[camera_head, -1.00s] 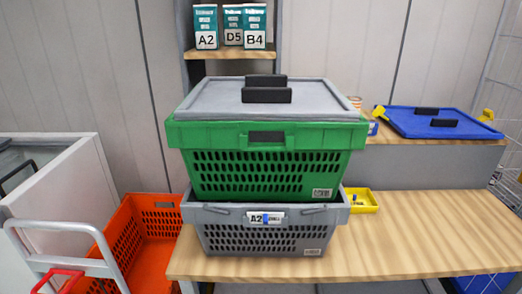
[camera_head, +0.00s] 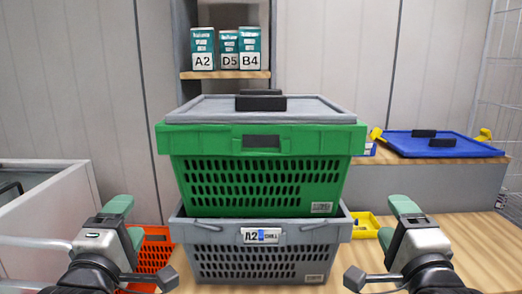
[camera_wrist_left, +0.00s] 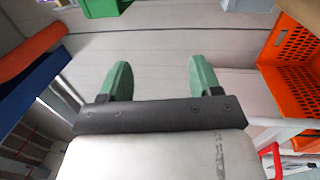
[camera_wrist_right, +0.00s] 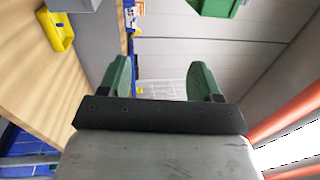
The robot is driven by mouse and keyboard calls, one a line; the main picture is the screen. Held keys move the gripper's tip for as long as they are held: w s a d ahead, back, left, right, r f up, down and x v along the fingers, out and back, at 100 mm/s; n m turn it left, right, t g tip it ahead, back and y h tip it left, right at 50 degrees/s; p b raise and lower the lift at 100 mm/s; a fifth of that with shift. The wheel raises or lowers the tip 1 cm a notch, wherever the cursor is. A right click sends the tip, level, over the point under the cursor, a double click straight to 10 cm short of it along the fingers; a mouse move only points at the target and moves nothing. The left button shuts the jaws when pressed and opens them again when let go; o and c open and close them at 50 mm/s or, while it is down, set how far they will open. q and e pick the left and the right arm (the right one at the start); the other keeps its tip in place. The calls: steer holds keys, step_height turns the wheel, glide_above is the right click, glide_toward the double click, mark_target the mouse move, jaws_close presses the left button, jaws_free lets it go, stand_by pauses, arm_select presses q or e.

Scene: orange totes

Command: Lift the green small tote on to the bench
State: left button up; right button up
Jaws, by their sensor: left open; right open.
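The green small tote (camera_head: 258,185) has a grey lid (camera_head: 225,107) with black handles on top. It sits stacked on a grey tote (camera_head: 210,258) labelled A2, which stands on the wooden bench (camera_head: 395,250). My left gripper (camera_head: 118,222) is open and empty, left of and nearer than the totes. My right gripper (camera_head: 402,222) is open and empty, to their right. The left fingers show apart in the left wrist view (camera_wrist_left: 158,80), the right ones in the right wrist view (camera_wrist_right: 158,80). Neither gripper touches the green tote.
An orange tote (camera_head: 155,255) stands low on the left, beside a white cabinet (camera_head: 50,215). A blue lid (camera_head: 440,145) lies on a raised shelf at right. A yellow bin (camera_head: 366,225) sits on the bench right of the stack. Boxes (camera_head: 229,49) stand on a shelf behind.

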arm_select(q)
steer(key=shift+w, duration=0.1)
arm_select(e)
steer(key=shift+w, duration=0.1)
arm_select(q)
steer(key=w+d+r, duration=0.1)
steer(key=w+r, duration=0.1)
steer(key=w, duration=1.1)
steer(key=shift+w+d, duration=0.25)
steer(key=shift+w, duration=0.1)
arm_select(e)
steer(key=w+a+r, duration=0.1)
steer(key=w+r, duration=0.1)
steer(key=w, duration=1.1)
steer(key=shift+w+a, duration=0.25)
steer(key=shift+w, duration=0.1)
